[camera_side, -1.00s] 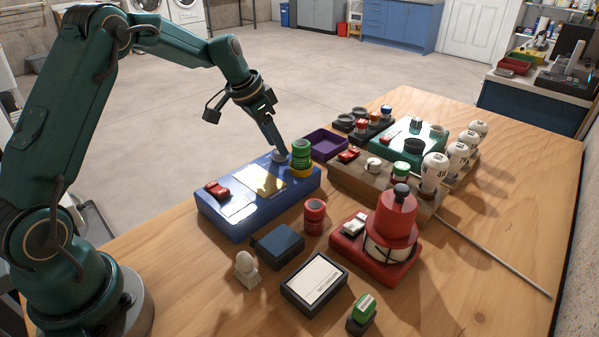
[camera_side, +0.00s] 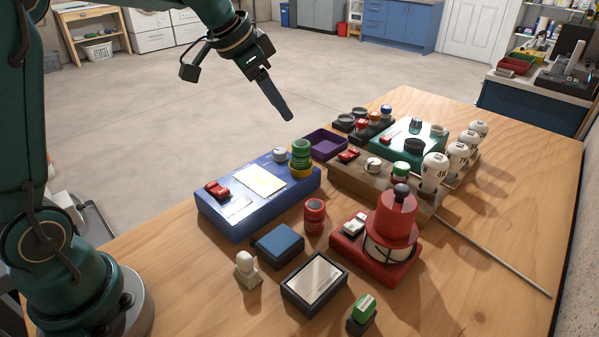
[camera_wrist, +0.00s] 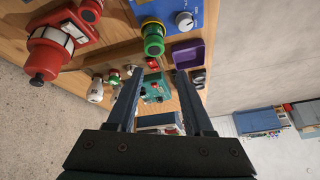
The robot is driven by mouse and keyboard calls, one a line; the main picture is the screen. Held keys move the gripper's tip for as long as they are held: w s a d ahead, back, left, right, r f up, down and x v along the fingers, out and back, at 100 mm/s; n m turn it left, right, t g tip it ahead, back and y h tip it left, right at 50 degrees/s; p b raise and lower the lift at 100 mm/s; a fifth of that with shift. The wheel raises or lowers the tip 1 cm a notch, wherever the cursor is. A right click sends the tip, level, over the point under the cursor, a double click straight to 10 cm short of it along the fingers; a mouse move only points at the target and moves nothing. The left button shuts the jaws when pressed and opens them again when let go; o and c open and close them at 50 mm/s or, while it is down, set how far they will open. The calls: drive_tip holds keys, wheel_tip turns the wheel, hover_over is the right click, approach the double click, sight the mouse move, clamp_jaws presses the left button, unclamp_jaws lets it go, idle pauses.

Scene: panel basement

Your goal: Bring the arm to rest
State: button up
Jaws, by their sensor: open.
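My gripper (camera_side: 287,115) hangs in the air behind and above the blue panel box (camera_side: 250,217), clear of everything on the table. In the wrist view my gripper (camera_wrist: 153,72) shows two dark fingers spread apart with nothing held between them. The blue box carries a white knob (camera_side: 279,155), a red switch (camera_side: 216,190) and a pale yellow plate (camera_side: 261,180). A green ring stack (camera_side: 300,150) stands at its right end.
A purple tray (camera_side: 325,144), a green box (camera_side: 432,150), several white bulbs (camera_side: 435,170) and a red lamp device (camera_side: 393,220) crowd the table's middle and right. A thin rod (camera_side: 495,257) lies at the right. The air above the table is free.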

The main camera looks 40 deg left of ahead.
drive_tip(key=s+d+r, duration=0.2)
drive_tip(key=s+d, duration=0.1)
drive_tip(key=s, duration=0.3)
drive_tip(key=s+d+r, duration=0.1)
drive_tip(key=s+d, duration=0.3)
drive_tip(key=s, duration=0.3)
drive_tip(key=s+f+n, duration=0.4)
drive_tip(key=s+f, duration=0.2)
drive_tip(key=s, duration=0.3)
drive_tip(key=shift+s+a+f+y, duration=0.15)
drive_tip(key=shift+a+y, duration=0.25)
